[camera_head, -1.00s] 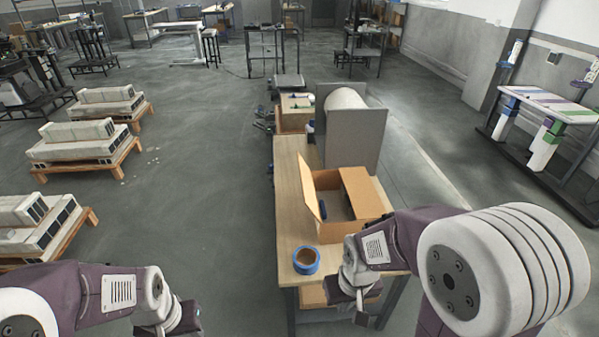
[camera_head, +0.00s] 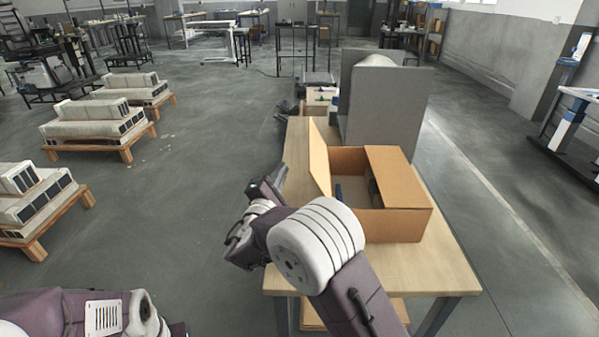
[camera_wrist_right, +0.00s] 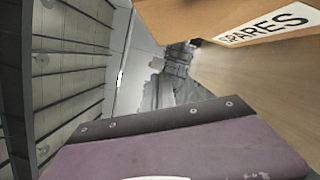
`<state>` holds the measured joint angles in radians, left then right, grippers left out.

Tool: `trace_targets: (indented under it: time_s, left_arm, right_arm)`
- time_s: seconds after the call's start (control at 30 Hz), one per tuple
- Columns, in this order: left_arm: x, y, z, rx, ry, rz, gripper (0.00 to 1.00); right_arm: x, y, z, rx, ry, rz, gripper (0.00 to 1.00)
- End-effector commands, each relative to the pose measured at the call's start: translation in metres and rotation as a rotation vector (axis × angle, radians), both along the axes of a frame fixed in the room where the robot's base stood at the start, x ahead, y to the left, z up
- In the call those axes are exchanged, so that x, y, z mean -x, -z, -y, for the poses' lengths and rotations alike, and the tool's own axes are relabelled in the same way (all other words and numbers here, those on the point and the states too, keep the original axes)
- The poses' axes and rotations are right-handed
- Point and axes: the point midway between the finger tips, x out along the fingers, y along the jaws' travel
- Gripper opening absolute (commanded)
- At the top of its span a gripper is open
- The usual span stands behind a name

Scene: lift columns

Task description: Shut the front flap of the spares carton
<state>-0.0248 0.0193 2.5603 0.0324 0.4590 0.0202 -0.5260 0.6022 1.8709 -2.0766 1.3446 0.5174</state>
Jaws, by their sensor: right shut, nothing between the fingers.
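The spares carton (camera_head: 405,222) stands on the wooden table. Its left-side flap (camera_head: 319,160) stands up, tilted slightly outward. Its right-side flap (camera_head: 400,175) lies inward over the right part of the opening. The rest of the top is open, with dark items partly visible inside. My right gripper (camera_head: 266,188) is shut and empty at the table's left edge, left of the carton and apart from it. In the right wrist view the carton's SPARES label (camera_wrist_right: 264,27) shows at top right; the fingertips are not clear there.
A grey panelled box (camera_head: 386,105) stands behind the carton. The table (camera_head: 415,265) has bare wood in front of the carton. Pallets with pale blocks (camera_head: 95,128) stand on the floor at left.

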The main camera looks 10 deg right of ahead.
Motion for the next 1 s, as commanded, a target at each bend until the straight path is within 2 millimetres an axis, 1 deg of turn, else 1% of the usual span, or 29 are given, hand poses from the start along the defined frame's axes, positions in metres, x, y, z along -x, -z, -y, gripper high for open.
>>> trace_targets:
  time_s: [0.03,0.13,0.23,0.33,0.73,0.77,0.83,1.0]
  left_arm:
    - [0.0,0.007,0.0,0.0,0.0,0.001,0.37]
    - [0.0,0.005,0.0,0.0,0.0,0.001,0.37]
    - [0.0,0.004,0.0,0.0,0.0,0.001,0.37]
    - [0.0,0.006,0.0,0.0,0.0,0.001,0.37]
    - [0.0,0.015,0.0,0.0,0.0,0.001,0.37]
    - [0.0,0.017,0.0,0.0,0.0,0.001,0.37]
    - [0.0,0.02,0.0,0.0,0.0,0.001,0.37]
    - [0.0,0.023,0.0,0.0,0.0,0.001,0.37]
  right_arm:
    - [0.001,0.008,-0.005,0.0,-0.008,0.0,0.0]
    - [0.001,0.005,-0.007,-0.001,-0.012,0.0,0.0]
    - [-0.001,0.003,-0.004,-0.002,-0.01,-0.001,0.0]
    - [-0.011,0.003,0.002,-0.003,-0.007,-0.001,0.0]
    - [-0.086,-0.007,0.044,-0.001,-0.006,0.0,0.0]
    - [-0.088,-0.008,0.047,-0.002,-0.006,0.0,0.0]
    - [-0.082,-0.015,0.058,-0.001,-0.006,-0.001,0.0]
    - [-0.078,-0.024,0.073,-0.001,-0.008,-0.002,0.0]
